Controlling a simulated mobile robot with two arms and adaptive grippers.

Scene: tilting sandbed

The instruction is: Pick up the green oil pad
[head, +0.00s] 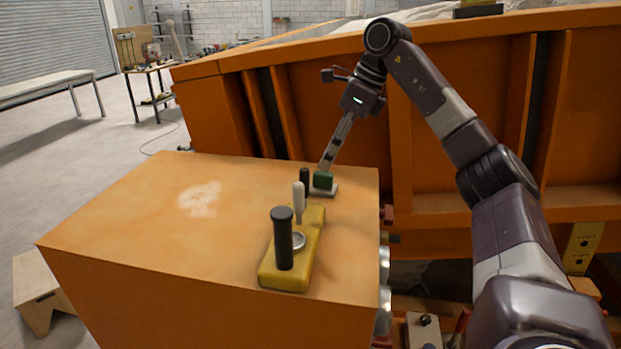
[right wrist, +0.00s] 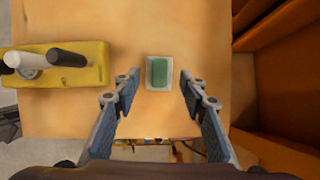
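The green oil pad (head: 323,180) is a small green block on a pale grey plate (head: 331,191), near the far right corner of the orange box top. The pad also shows in the right wrist view (right wrist: 160,74), on its plate (right wrist: 149,85). My right gripper (head: 328,166) points down at the pad from above. In the right wrist view its two fingers (right wrist: 159,80) are spread apart, one on each side of the pad in the picture, with nothing held between them. Whether the fingertips are level with the pad is hard to tell. My left gripper is in neither view.
A yellow lever block (head: 311,240) with black and white handles stands close to the pad, nearer me; it also shows in the right wrist view (right wrist: 92,72). The orange sandbed wall (head: 460,100) rises behind. The left of the box top (head: 130,215) is clear.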

